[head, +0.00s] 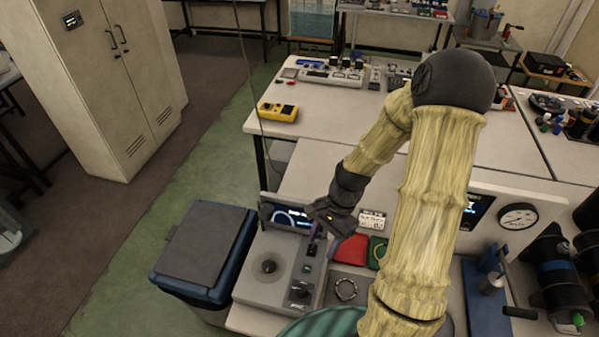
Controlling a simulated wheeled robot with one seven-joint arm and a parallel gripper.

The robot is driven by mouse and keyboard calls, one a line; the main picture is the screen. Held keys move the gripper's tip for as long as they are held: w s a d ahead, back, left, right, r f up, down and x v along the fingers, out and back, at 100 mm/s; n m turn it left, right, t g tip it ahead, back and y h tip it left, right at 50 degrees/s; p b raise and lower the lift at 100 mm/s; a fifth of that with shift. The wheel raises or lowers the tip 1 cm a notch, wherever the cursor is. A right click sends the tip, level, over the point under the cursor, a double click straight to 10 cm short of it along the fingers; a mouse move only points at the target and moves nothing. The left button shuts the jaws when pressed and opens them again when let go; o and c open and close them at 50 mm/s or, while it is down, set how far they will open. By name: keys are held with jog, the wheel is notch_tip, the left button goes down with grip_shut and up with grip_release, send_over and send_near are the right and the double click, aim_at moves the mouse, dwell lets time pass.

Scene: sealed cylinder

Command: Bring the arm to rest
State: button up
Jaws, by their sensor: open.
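My arm (432,200) rises from the lower middle, bends at a dark elbow joint (455,80) and reaches down to the left. My gripper (322,222) is at its end, dark and open, above the bench beside a grey device with a small lit screen (292,216). I see nothing between its fingers, though they are small and partly dark against the device. A sealed cylinder cannot be made out for certain.
The grey device (250,285) has a round knob on top. A red tray (349,249) and a metal ring (345,289) lie right of it. A blue-rimmed bin (205,245) stands left. A gauge (517,217) and a blue press (487,285) stand right. Green floor (165,215) is clear.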

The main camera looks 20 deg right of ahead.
jog(key=s+a+r+n+t+h, duration=0.3)
jog(key=r+n+t+h, duration=0.1)
jog(key=r+n, duration=0.8)
jog(key=shift+s+a+r+n+t, duration=0.15)
jog(key=shift+r+n+t, duration=0.1)
jog(key=shift+n+t, duration=0.05)
dwell(0.8)
